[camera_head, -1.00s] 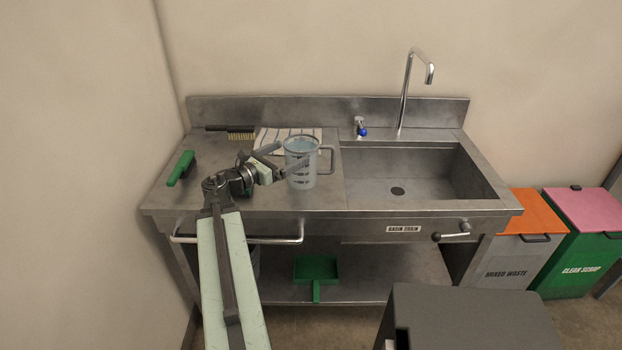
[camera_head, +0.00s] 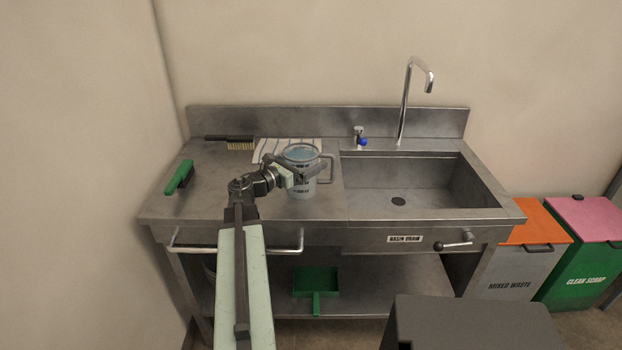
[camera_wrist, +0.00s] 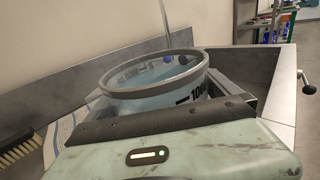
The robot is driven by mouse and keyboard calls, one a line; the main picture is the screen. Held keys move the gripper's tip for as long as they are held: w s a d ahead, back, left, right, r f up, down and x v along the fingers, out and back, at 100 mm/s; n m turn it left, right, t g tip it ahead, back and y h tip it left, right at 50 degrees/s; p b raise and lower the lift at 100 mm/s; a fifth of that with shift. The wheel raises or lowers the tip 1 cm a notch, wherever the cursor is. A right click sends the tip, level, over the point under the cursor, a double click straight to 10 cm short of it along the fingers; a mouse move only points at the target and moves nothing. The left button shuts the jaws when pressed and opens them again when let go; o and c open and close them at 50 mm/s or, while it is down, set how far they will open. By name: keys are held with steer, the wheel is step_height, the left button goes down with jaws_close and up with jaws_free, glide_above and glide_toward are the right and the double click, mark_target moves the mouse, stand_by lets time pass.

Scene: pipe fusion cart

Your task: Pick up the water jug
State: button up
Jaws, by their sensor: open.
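The water jug (camera_head: 301,187) is a clear, marked jug with a grey rim and a handle on its right side. It stands upright on the steel counter left of the basin and holds water. My gripper (camera_head: 312,168) is at the jug with its fingers open, reaching across the near side in the head view. In the wrist view the jug (camera_wrist: 155,78) is close in front of my gripper (camera_wrist: 165,112), between the dark fingers. Its lower part is hidden there. I cannot tell whether the fingers touch it.
A striped cloth (camera_head: 270,150) lies behind the jug. A wire brush (camera_head: 238,144) and a green brush (camera_head: 180,177) lie to the left. The sink basin (camera_head: 420,190), tap (camera_head: 405,95) and blue-knobbed valve (camera_head: 361,140) are right. A dark box top (camera_head: 470,322) stands in front.

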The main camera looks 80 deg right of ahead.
steer(key=c, duration=1.7)
steer(key=shift+r, duration=0.15)
step_height(320, 180, up, 10)
steer(key=p, duration=1)
steer(key=shift+d, duration=0.1)
